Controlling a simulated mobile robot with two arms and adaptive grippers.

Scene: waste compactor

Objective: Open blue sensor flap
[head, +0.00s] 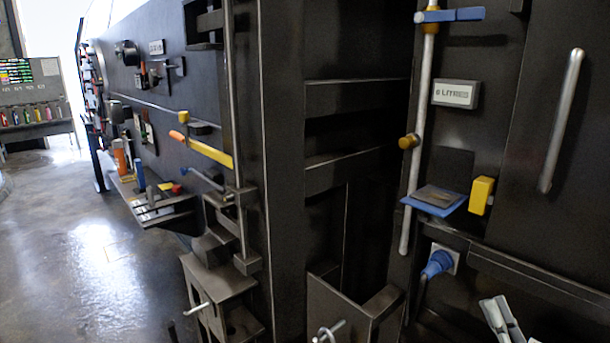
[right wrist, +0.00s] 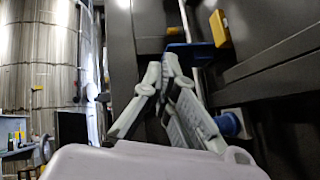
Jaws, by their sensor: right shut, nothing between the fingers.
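The blue sensor flap (head: 435,201) is on the dark machine panel at right in the head view. It juts out roughly level, with a grey plate on its upper face and a dark square on the panel above it. My right gripper (head: 496,312) is at the lower right edge, below and to the right of the flap, shut and empty. In the right wrist view the closed fingertips (right wrist: 170,68) lie close to the blue flap edge (right wrist: 187,50); I cannot tell whether they touch it. My left gripper is not in view.
A yellow block (head: 481,195) sits right of the flap. A vertical metal rod (head: 417,140) runs beside it on the left. A blue plug (head: 438,264) with a cable is below. A long handle (head: 561,120) is at far right. Open floor (head: 85,260) lies left.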

